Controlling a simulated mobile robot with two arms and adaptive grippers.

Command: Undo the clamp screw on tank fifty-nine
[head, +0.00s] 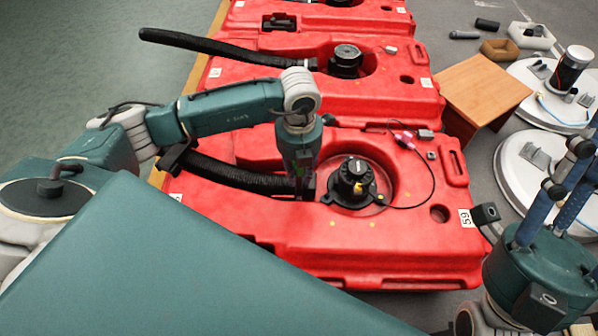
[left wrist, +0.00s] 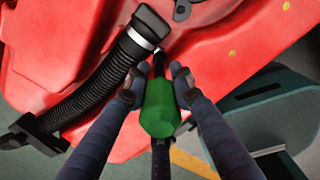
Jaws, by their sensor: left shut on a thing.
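Tank fifty-nine (head: 400,250) is the nearest red tank, with a "59" label (head: 465,218) at its right. A ribbed black hose (head: 235,176) runs to its black-topped fitting (head: 354,184). My left gripper (head: 304,187) points down at the hose's end. In the left wrist view it is shut on a green screwdriver handle (left wrist: 160,108), whose dark shaft (left wrist: 159,64) points at the hose end. A silver clamp band (left wrist: 140,38) circles the hose there; whether the tip touches the screw is unclear. My right gripper (head: 530,198) is open and empty at the right.
More red tanks (head: 385,105) stand in a row behind. A wooden stool (head: 484,88) and round white lids (head: 535,175) are to the right. A thin dark cable (head: 431,175) loops over tank fifty-nine, beside the fitting.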

